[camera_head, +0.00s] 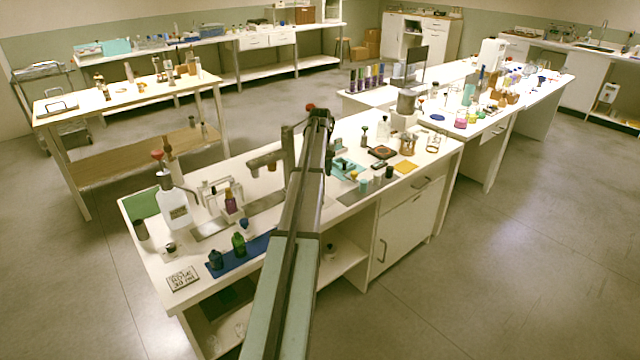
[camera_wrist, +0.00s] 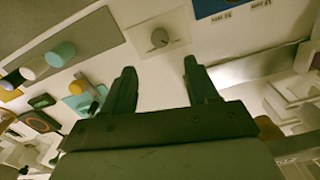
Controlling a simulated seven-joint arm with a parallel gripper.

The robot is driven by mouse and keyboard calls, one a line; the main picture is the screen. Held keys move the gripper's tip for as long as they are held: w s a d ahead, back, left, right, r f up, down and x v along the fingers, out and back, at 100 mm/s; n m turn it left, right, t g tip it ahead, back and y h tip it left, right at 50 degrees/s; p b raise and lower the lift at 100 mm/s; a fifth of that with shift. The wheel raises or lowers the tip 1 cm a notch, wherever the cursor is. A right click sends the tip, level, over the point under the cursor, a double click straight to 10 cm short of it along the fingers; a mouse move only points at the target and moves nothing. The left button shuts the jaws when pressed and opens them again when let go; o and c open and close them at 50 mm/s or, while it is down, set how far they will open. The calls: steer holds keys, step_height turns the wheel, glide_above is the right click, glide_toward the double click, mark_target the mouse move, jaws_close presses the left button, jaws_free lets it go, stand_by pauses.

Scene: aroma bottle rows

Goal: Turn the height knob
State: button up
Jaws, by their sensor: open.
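A small round grey knob (camera_wrist: 159,38) sits on a pale square plate (camera_wrist: 178,24) in the wrist view. Its label is too small to read, so I cannot confirm it is the height knob. My gripper (camera_wrist: 159,66) is open and empty. Its two fingers stand apart, one to each side of the knob's line, and the knob shows just past the fingertips, apart from them. In the head view my arm covers the middle of the bench, hiding the knob and the fingertips.
A blue labelled panel (camera_wrist: 212,7) lies beside the plate in the wrist view. In the head view, a clear bottle (camera_head: 174,208), a purple bottle (camera_head: 230,203), a blue mat (camera_head: 262,243) and a written card (camera_head: 183,279) stand left of my arm. An orange square (camera_head: 406,167) lies right.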

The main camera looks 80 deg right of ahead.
steer(key=shift+r, duration=1.3)
